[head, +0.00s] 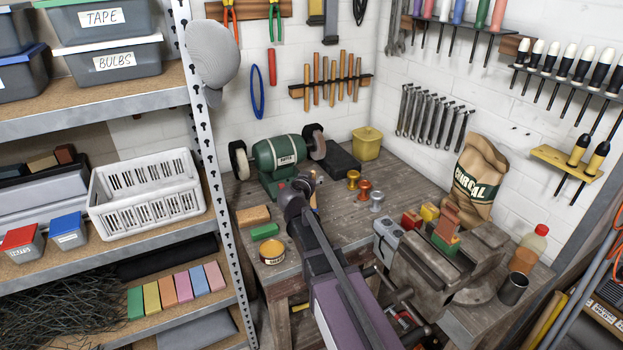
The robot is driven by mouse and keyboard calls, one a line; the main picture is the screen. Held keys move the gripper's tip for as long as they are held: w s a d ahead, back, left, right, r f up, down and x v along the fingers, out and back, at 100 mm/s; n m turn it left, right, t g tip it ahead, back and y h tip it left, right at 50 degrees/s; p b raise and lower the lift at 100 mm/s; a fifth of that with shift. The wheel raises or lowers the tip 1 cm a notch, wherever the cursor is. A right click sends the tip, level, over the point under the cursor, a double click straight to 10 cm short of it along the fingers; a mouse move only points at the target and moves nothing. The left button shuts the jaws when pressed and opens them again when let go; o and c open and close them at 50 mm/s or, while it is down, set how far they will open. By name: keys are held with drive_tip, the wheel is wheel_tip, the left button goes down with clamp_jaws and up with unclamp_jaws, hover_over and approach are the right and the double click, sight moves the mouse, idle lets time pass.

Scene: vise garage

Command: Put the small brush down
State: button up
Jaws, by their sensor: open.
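My arm reaches from the lower middle of the head view to the workbench (400,182). My gripper (308,178) is over the bench, just in front of the green bench grinder (280,155). It is open, though its fingers are small and partly hidden by the arm. A thin tan piece (314,200) shows right beside the gripper. It may be the small brush's handle, but most of it is hidden, and I cannot tell whether it touches the bench.
A bench vise (440,275) with coloured blocks stands at right.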

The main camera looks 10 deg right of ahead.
drive_tip(key=p+v, duration=0.3)
drive_tip(key=v, duration=0.8)
drive_tip(key=shift+s, duration=0.15)
drive_tip(key=s+d+f+g, duration=0.7)
drive_tip(key=s+d+f, duration=0.1)
drive_tip(key=f, duration=0.1)
drive_tip(key=s+f+n+g+y, duration=0.4)
drive_tip(key=s+n+g+y, duration=0.1)
drive_tip(key=s, duration=0.5)
drive_tip(key=shift+s+a+g+y, duration=0.2)
drive_tip(key=shift+g+y, duration=0.3)
drive_tip(key=shift+y, duration=0.3)
drive_tip(key=shift+w+f, duration=0.1)
